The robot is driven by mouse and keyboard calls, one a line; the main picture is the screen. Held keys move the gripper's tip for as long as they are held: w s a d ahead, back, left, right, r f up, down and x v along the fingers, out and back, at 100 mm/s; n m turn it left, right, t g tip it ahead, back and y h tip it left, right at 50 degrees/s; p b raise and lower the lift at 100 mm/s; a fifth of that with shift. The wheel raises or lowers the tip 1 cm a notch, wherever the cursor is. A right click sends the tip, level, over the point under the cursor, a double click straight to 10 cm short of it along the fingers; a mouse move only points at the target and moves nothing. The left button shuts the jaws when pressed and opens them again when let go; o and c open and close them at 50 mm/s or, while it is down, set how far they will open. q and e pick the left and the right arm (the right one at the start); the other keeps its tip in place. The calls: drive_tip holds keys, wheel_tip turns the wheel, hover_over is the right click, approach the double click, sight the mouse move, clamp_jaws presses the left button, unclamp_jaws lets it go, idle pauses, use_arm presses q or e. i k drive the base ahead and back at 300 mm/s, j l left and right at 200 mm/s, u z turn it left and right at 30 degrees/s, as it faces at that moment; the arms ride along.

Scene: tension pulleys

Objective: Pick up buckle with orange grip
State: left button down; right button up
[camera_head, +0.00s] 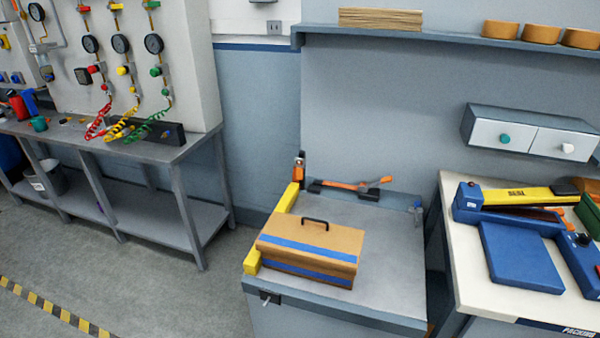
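A tool with an orange grip (343,185) and dark ends lies at the back of the grey worktable, near the wall; it looks like the buckle, but it is small in this view. A second small orange and black part (299,168) stands upright at the table's back left corner, at the far end of a yellow bar. A tan box (335,240) with blue bands and a black handle sits in front of both on the table. Neither of my grippers is in view.
The grey worktable (388,258) has clear room right of the box. A yellow bar (287,200) runs along its left edge. A white bench (470,270) with a blue sealing machine (520,255) stands right. A gauge panel and grey bench (150,205) stand left.

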sight(299, 168)
drive_tip(key=k, duration=0.85)
drive_tip(key=k+z, duration=0.15)
drive_tip(key=z, duration=0.2)
drive_tip(key=k+z, duration=0.1)
drive_tip(key=z, duration=0.25)
drive_tip(key=k+l+z, duration=0.15)
drive_tip(key=z, duration=1.8)
drive_tip(key=k+j+z, duration=0.15)
drive_tip(key=j+z, duration=0.2)
drive_tip(key=k+j+z, duration=0.15)
drive_tip(key=j+z, duration=0.15)
drive_tip(key=k+j, duration=0.4)
drive_tip(key=j, duration=0.2)
drive_tip(key=k+j, duration=0.45)
drive_tip(key=j, duration=0.15)
drive_tip(key=k+j, duration=0.4)
drive_tip(key=j, duration=0.2)
drive_tip(key=k+j, duration=0.45)
drive_tip(key=j, duration=0.15)
